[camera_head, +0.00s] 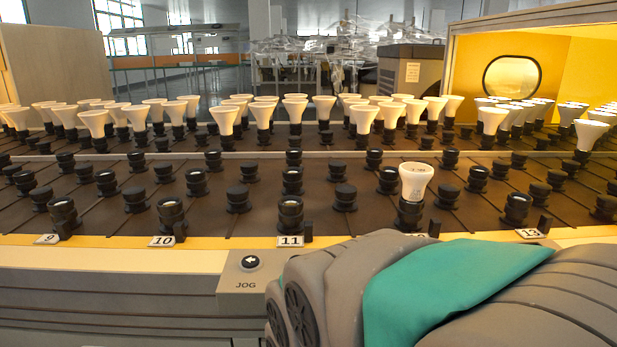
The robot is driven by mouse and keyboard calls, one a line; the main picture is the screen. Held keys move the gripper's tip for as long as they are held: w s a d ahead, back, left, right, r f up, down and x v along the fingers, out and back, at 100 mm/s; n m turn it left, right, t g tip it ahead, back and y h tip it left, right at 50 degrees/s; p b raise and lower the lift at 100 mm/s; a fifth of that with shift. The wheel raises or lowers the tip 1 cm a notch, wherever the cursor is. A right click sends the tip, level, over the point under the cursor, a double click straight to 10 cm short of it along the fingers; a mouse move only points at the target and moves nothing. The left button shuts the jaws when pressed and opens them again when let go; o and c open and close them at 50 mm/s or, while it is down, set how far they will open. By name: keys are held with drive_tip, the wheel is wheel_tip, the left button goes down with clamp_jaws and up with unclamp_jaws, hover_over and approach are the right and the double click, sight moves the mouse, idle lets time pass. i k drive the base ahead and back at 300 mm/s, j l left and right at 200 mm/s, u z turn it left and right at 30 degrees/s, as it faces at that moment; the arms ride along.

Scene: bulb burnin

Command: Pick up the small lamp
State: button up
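A white lamp (416,182) with a flared top stands upright in a black socket (409,214) in the front row, between number plates 11 and 13. It stands apart from the other lamps. Many similar white lamps stand in the rows further back, one of them being this lamp (364,121); I cannot tell whether their sizes differ. My arm fills the lower right foreground, grey with a teal part, and its upper edge lies just below the lamp's socket. My gripper is not visible.
Number plates 11 (290,241) and 13 (529,233) mark the front edge. Empty black sockets (172,213) fill the front rows. A JOG button (250,262) sits on the front panel.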

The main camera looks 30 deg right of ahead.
sight(415, 176)
drive_tip(key=z, duration=0.45)
drive_tip(key=j+z, duration=0.15)
drive_tip(key=z, duration=0.8)
drive_tip(key=u, duration=3.05)
drive_tip(key=z, duration=2.9)
